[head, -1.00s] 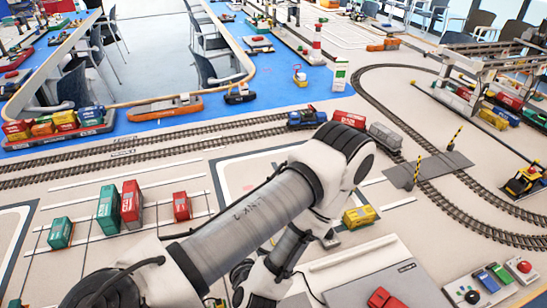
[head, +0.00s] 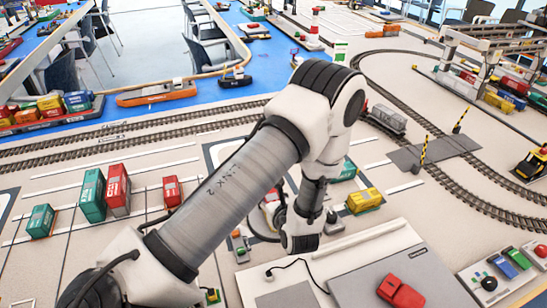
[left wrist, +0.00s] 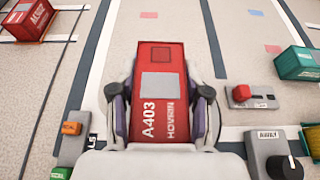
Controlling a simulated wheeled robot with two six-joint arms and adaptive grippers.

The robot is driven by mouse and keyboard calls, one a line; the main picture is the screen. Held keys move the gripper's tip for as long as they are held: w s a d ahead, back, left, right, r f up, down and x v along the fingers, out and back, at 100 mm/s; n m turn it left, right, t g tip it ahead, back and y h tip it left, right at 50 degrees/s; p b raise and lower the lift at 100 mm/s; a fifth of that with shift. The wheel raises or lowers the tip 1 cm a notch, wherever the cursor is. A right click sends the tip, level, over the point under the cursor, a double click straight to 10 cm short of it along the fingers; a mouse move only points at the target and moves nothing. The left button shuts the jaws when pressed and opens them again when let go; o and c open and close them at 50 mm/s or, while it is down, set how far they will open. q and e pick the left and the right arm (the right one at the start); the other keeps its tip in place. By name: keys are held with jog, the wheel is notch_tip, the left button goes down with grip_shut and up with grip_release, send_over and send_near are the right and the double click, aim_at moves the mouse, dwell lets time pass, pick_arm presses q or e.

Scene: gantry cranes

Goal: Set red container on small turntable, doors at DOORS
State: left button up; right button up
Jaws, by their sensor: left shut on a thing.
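In the left wrist view my left gripper (left wrist: 160,92) is shut on the red container (left wrist: 158,108), with a finger on each long side. The container's top carries a grey panel and the white letters A403 and HOVRIN. Below it is pale floor with dark painted lines; I cannot tell its height above that. In the head view my left arm crosses the middle and mostly hides the gripper and container. I cannot make out the small turntable or the DOORS mark; lettering by the left finger is partly hidden. My right gripper is not in view.
In the left wrist view a box with a black knob (left wrist: 284,167) and a grey box with a red button (left wrist: 241,93) stand at right. A green container (left wrist: 299,64) is beyond.

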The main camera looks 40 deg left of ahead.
pick_arm(q)
jog(key=f, duration=0.1)
jog(key=w+f, duration=0.1)
jog(key=f, duration=0.1)
jog(key=shift+w+p, duration=0.1)
jog(key=shift+p, duration=0.25)
jog(key=shift+f, duration=0.4)
jog(key=shift+f+b, duration=0.2)
jog(key=shift+b, duration=0.1)
jog(key=o, duration=1.2)
jog(key=shift+o, duration=0.2)
jog(key=shift+r, duration=0.15)
